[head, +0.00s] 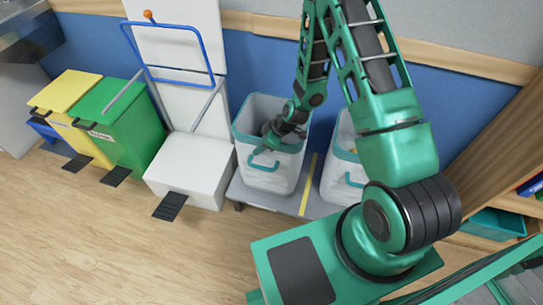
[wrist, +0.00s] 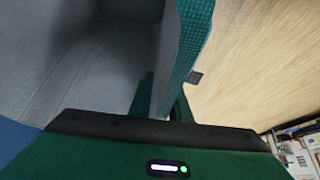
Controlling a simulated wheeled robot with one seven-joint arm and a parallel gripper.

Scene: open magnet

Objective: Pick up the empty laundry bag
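Two whitish laundry bags with teal rims stand side by side in the head view. The left laundry bag (head: 268,178) has a teal loop handle on its front. The right laundry bag (head: 343,180) is partly hidden behind my arm. My gripper (head: 262,152) is at the front rim of the left bag. In the wrist view the grey inside of this bag (wrist: 75,75) looks empty where it shows, though its far end is dark. My gripper (wrist: 160,105) straddles the bag's wall below the teal rim, one finger inside and one outside, with no clear gap at the wall.
The bags stand on a low grey platform (head: 312,200) with a yellow stripe. Left of them are a white bin (head: 190,170), a green bin (head: 125,125) and a yellow bin (head: 70,95). A wooden shelf (head: 505,130) is at the right. The floor in front is clear.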

